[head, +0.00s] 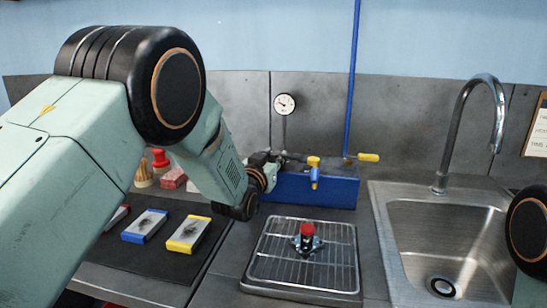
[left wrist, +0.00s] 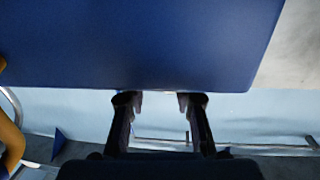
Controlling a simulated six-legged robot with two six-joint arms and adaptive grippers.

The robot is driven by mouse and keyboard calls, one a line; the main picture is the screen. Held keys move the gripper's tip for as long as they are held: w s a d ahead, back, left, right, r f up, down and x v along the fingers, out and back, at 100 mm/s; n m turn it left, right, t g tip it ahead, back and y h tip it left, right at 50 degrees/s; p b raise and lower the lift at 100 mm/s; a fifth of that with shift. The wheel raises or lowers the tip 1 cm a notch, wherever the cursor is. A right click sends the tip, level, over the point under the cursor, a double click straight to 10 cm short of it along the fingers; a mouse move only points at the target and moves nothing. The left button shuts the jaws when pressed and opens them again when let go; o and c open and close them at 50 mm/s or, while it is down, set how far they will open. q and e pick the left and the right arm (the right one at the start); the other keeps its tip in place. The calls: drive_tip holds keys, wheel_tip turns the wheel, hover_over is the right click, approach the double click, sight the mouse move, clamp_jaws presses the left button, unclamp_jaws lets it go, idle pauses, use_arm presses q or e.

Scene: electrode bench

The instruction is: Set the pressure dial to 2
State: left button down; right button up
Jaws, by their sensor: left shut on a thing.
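A blue box (head: 315,190) stands against the back wall, with a round white pressure gauge (head: 285,103) on a stem above it. My left gripper (head: 277,158) is at the box's upper left end. In the left wrist view its two fingers (left wrist: 158,101) stand apart at the edge of the blue box (left wrist: 140,45). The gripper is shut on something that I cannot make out. No numbered pressure dial can be made out, and the gauge's marks are too small to read. My right gripper is out of view.
Yellow-handled valves (head: 314,172) and a blue pipe (head: 353,80) are at the box. A wire rack (head: 275,272) in front holds a red-topped part (head: 307,236). A sink (head: 450,245) is right; a dark mat (head: 150,268) with coloured blocks is left.

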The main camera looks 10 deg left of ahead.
use_arm(q)
drive_tip(key=m+g+h, duration=0.1)
drive_tip(key=h, duration=0.1)
drive_tip(key=m+h+p, duration=0.1)
drive_tip(key=m+h, duration=0.1)
drive_tip(key=h, duration=0.1)
drive_tip(key=a+m+g+h+p, duration=0.1)
drive_tip(key=m+h, duration=0.1)
drive_tip(key=shift+w+r+g, duration=0.15)
drive_tip(key=shift+g, duration=0.15)
drive_tip(key=m+g+h, duration=0.1)
drive_tip(key=m+h, duration=0.1)
drive_tip(key=shift+w+a+g+h, duration=0.1)
drive_tip(key=shift+g+h, duration=0.2)
drive_tip(key=shift+m+g+h, duration=0.6)
drive_tip(key=shift+g+h, duration=0.1)
drive_tip(key=shift+w+m+g+h, duration=0.1)
drive_tip(key=shift+m+g+h, duration=0.3)
drive_tip(key=c, duration=1)
unclamp_jaws()
drive_tip(key=v, duration=1.2)
